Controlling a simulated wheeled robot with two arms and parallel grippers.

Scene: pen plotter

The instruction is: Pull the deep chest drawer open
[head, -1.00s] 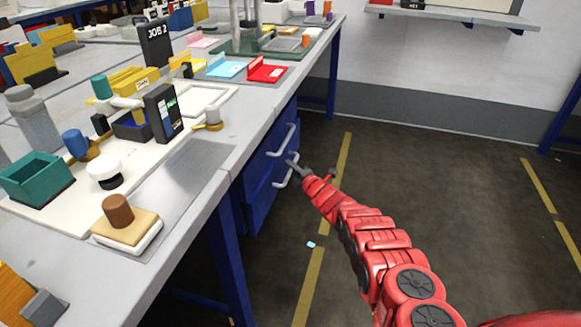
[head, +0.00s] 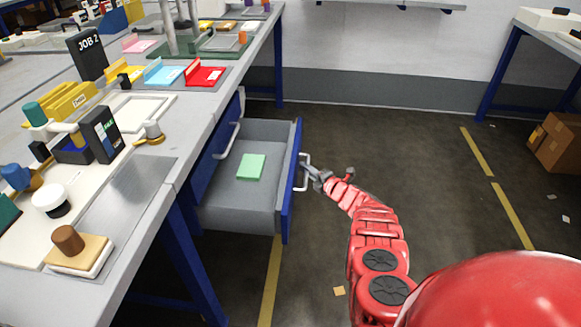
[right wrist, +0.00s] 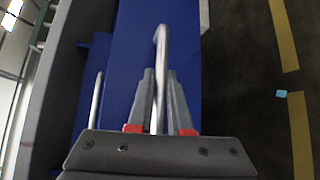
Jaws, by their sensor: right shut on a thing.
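The deep chest drawer (head: 238,212) stands well out from the blue chest under the bench, with its grey inside showing. A green pad (head: 251,167) lies on its floor. Its blue front (head: 291,190) carries a light grey bar handle (head: 304,172). My right gripper (head: 308,170) is at this handle, shut on it. In the right wrist view, the handle (right wrist: 161,55) runs between the two fingers (right wrist: 158,100), in front of the blue drawer front (right wrist: 185,50). My left gripper is not in view.
Another handle (head: 228,140) is on a closed blue drawer above, close to the bench edge. The bench top (head: 150,185) holds several trays and fixtures. The floor (head: 410,150) right of the drawer is clear. A cardboard box (head: 557,142) stands far right.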

